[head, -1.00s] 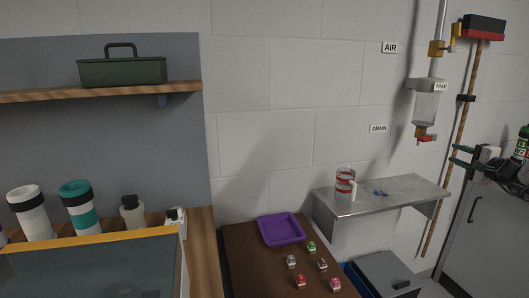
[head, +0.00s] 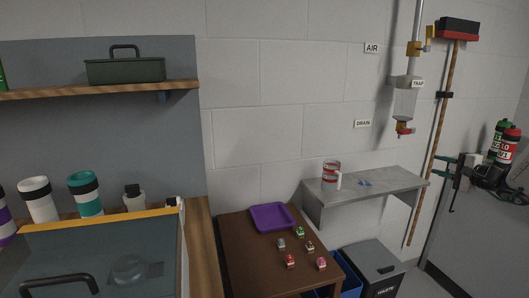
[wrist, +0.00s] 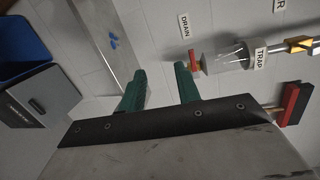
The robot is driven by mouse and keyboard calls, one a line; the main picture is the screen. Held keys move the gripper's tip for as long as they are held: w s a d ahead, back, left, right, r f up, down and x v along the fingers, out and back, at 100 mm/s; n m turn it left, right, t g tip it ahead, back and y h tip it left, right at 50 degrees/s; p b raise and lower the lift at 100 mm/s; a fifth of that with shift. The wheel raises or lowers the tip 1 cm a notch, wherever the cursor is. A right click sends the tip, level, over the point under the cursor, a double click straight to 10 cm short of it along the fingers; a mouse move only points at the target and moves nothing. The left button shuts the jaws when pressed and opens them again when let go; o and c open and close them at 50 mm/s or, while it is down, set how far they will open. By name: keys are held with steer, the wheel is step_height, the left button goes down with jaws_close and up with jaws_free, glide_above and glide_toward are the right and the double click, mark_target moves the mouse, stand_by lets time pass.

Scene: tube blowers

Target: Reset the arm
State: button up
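My gripper (head: 438,168) is at the right in the head view, in front of the grey cabinet and the wall. Its two green fingers are apart with nothing between them. In the wrist view the gripper (wrist: 160,69) also shows open and empty. Past its fingertips are the wall, the clear trap (wrist: 228,55) with its red valve, and the metal shelf's edge. The fingers appear to touch nothing.
A metal wall shelf (head: 395,184) holds a red-and-white can (head: 330,174). A brown table (head: 240,250) carries a purple tray (head: 287,224) and several small coloured items. A broom (head: 431,150) hangs by the trap (head: 404,104). A grey bin (head: 372,262) stands below.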

steer(key=s+a+f+n+g+y, duration=0.1)
steer(key=s+a+n+g, duration=0.2)
steer(key=s+a+g, duration=0.6)
steer(key=s+a+n+g+y, duration=0.1)
steer(key=s+a+n+g, duration=0.25)
steer(key=s+a, duration=0.95)
steer(key=s+a+r+n+g+h, duration=0.1)
steer(key=s+a+n+h, duration=0.2)
steer(key=s+a, duration=0.3)
steer(key=s+a+r+n+h, duration=0.1)
steer(key=s+a+n+h, duration=0.3)
steer(key=s, duration=1.2)
steer(key=a+n, duration=0.1)
steer(key=a, duration=0.2)
steer(key=shift+s+a+n+g+h, duration=0.15)
steer(key=shift+s+n+g+h, duration=0.15)
steer(key=shift+s+n+g, duration=0.05)
steer(key=shift+r, duration=0.1)
